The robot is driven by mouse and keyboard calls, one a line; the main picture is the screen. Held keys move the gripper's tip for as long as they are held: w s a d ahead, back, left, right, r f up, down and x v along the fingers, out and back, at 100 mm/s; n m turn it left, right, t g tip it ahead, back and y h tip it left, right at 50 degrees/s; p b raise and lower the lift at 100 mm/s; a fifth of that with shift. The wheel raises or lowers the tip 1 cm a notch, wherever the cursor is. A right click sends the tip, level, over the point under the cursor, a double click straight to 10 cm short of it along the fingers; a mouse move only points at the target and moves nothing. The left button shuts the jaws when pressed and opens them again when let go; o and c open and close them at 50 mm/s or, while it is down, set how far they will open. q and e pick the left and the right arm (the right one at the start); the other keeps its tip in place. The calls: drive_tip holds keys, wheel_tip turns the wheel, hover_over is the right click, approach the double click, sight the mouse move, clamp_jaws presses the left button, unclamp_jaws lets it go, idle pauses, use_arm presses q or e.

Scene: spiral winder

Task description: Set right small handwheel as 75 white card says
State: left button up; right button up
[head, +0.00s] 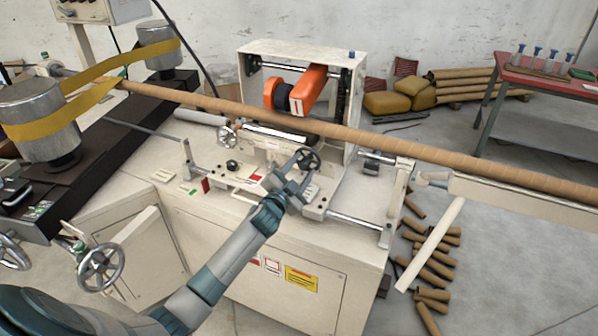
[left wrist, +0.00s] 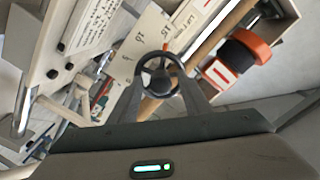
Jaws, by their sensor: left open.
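The right small handwheel (head: 308,158) is a dark spoked wheel on the right part of the cream machine bed. It also shows as a dark ring (left wrist: 160,72) in the left wrist view, at the far end of my fingers. My left gripper (head: 294,184) is open, with its fingers pointing at the wheel and reaching to its near side. I cannot tell whether they touch it. A white card (left wrist: 148,42) with large dark characters shows behind the wheel in the left wrist view; it is turned and hard to read. My right gripper is not in view.
A long brown tube (head: 350,135) crosses above the bed. An orange roller arm (head: 309,88) sits in the cream housing (head: 300,50) behind the wheel. A larger handwheel (head: 100,268) stands at lower left.

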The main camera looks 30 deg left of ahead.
use_arm(q)
drive_tip(key=shift+s, duration=0.1)
drive_tip(key=shift+s+f+b, duration=0.1)
drive_tip(key=shift+s+b, duration=0.2)
drive_tip(key=shift+s, duration=0.5)
drive_tip(key=s+d+b, duration=0.1)
drive_tip(key=s+b, duration=0.3)
drive_tip(key=s, duration=1.1)
drive_tip(key=shift+s, duration=0.3)
drive_tip(key=s+f+n+g, duration=0.1)
drive_tip(key=s+f+g, duration=0.25)
drive_tip(key=f, duration=1.45)
drive_tip(key=s+f+n+g, duration=0.2)
drive_tip(key=s+f+g, duration=0.15)
drive_tip(key=f, duration=1.45)
drive_tip(key=s+d+f+n+g+b, duration=0.1)
drive_tip(key=s+d+f+g, duration=0.2)
drive_tip(key=s+f, duration=1)
drive_tip(key=s+d+f+n+g, duration=0.1)
drive_tip(key=s+d+f+g, duration=0.2)
drive_tip(key=s+f, duration=1)
drive_tip(key=s+d+f+g, duration=0.2)
drive_tip(key=s+f, duration=0.1)
drive_tip(key=s, duration=0.7)
drive_tip(key=s+d+f+g+h, duration=0.1)
drive_tip(key=s+d+f+g, duration=0.1)
drive_tip(key=s, duration=0.8)
drive_tip(key=shift+d+f+n+b, duration=0.3)
drive_tip(key=shift+d+f, duration=0.05)
drive_tip(key=shift+f, duration=0.5)
